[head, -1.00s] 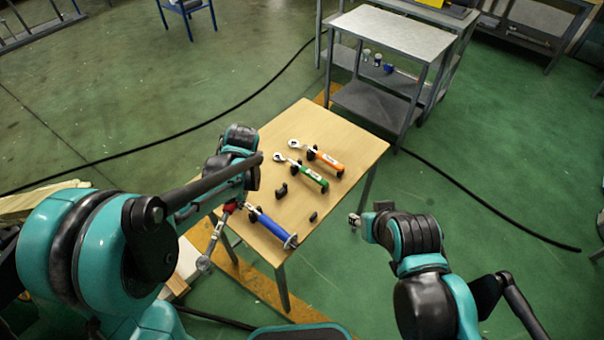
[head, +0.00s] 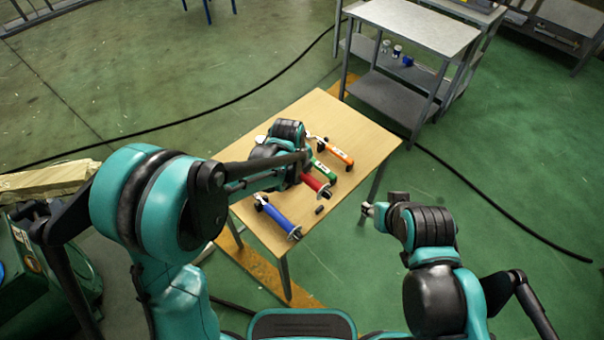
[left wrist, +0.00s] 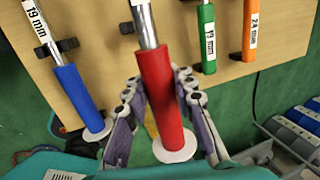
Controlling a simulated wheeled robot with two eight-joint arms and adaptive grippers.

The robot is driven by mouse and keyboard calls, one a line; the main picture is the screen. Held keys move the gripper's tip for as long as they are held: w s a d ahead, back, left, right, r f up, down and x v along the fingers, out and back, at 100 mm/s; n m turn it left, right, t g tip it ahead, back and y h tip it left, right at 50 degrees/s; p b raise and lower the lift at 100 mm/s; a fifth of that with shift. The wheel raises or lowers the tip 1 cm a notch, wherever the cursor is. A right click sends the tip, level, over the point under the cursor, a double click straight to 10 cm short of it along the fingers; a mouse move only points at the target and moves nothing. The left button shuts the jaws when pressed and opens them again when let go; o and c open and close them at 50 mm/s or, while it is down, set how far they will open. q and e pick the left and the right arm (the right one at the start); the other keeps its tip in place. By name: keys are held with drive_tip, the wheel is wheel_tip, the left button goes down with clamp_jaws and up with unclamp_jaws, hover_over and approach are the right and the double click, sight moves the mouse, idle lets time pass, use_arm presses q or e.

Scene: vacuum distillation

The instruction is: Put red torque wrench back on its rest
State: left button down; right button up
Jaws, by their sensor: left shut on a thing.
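The red torque wrench (head: 315,184) is over the wooden table (head: 333,110), between the blue and green wrenches. In the left wrist view its red handle (left wrist: 163,98) is between the two fingers of my left gripper (left wrist: 158,82), which is shut on it. Its metal shaft points toward the top of that view, and its head is out of frame. A black rest piece (left wrist: 127,27) shows beside the shaft; I cannot tell whether the wrench touches it. A small black rest block (head: 320,210) shows near the table's front. My right gripper (head: 368,209) is off the table's right side, its opening unclear.
A blue wrench (head: 280,218) lies on the left, marked 19 mm. A green wrench (head: 324,173) and an orange wrench (head: 340,156) lie on the right on black rests. A grey metal cart (head: 415,28) stands behind the table. A black cable (head: 480,198) crosses the floor.

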use_arm(q)
drive_tip(key=shift+s+d, duration=0.1)
idle(0.4)
drive_tip(key=shift+f+b, duration=0.4)
drive_tip(key=shift+b, duration=0.05)
drive_tip(key=b, duration=0.4)
hover_over(304, 194)
drive_tip(key=shift+s+a+f, duration=0.1)
drive_tip(key=shift+s+f, duration=0.05)
drive_tip(key=shift+f, duration=0.7)
drive_tip(key=shift+s+a+f, duration=0.1)
drive_tip(key=shift+s+f, duration=0.05)
drive_tip(key=shift+f, duration=0.75)
drive_tip(key=shift+s+a+f, duration=0.1)
drive_tip(key=shift+s+f, duration=0.05)
drive_tip(key=shift+f, duration=0.7)
drive_tip(key=shift+f+b, duration=0.25)
drive_tip(key=shift+b, duration=0.15)
drive_tip(key=shift+f+b, duration=0.3)
drive_tip(key=shift+f, duration=0.05)
drive_tip(key=shift+f+b, duration=0.8)
drive_tip(key=shift+f, duration=0.1)
drive_tip(key=c, duration=1.2)
unclamp_jaws()
drive_tip(key=shift+s, duration=0.1)
